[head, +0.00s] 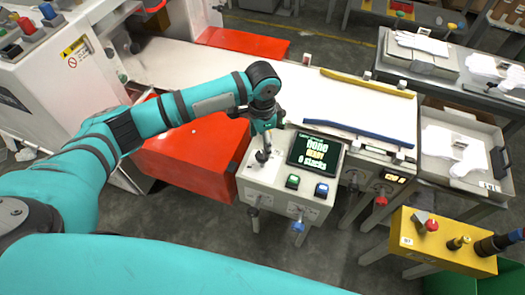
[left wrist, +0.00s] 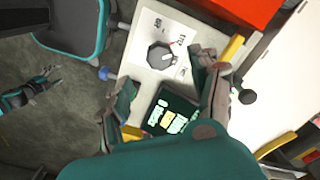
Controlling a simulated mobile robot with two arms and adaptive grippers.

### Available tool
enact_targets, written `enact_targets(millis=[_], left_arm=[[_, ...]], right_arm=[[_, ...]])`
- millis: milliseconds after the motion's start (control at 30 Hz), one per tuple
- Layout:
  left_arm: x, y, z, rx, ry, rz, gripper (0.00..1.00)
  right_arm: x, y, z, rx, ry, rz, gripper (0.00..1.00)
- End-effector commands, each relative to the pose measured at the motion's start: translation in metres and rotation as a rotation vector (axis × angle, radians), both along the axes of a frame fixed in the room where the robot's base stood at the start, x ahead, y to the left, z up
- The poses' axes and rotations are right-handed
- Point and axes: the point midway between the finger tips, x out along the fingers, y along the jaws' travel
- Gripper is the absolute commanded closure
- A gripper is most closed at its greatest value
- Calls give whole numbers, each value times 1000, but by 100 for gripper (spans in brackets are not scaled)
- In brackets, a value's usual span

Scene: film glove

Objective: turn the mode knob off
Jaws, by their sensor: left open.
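The mode knob is a dark, many-sided knob (left wrist: 162,55) on the pale top of the control box (head: 258,182), with a light pointer and small printed marks around it. In the head view the knob (head: 262,156) is small and partly hidden by the gripper. My left gripper (head: 266,143) reaches down over the box's left part, close to the knob. In the left wrist view its two fingers (left wrist: 165,70) are spread apart, with the knob between and beyond their tips. Whether they touch it cannot be told. What appears to be my right gripper (left wrist: 48,78) is far off at left.
Beside the knob is a dark screen (head: 315,151) reading READY and 0 stacks. Green (head: 292,181) and blue (head: 321,189) buttons sit in front. A red panel (head: 190,150) lies left, a white table (head: 355,105) behind, and a yellow box (head: 440,240) at right.

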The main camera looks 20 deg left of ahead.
Motion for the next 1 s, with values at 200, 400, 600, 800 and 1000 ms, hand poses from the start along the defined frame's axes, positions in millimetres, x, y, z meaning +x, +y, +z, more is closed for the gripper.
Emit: enact_targets(millis=[200,400,600,800,1000], left_arm=[[-1,0,-43,1,2,0,37],[0,-1,-64,-1,0,-1,37],[0,0,-69,0,0,-2,37],[0,0,-69,-1,-1,-2,42],[0,0,-68,-1,-1,-1,68]], right_arm=[[0,-4,5,-4,0,2,37],[0,-6,6,-7,-1,3,37],[0,-6,6,-6,0,3,37],[0,-5,6,-7,1,3,37],[0,-5,6,-7,1,3,37]])
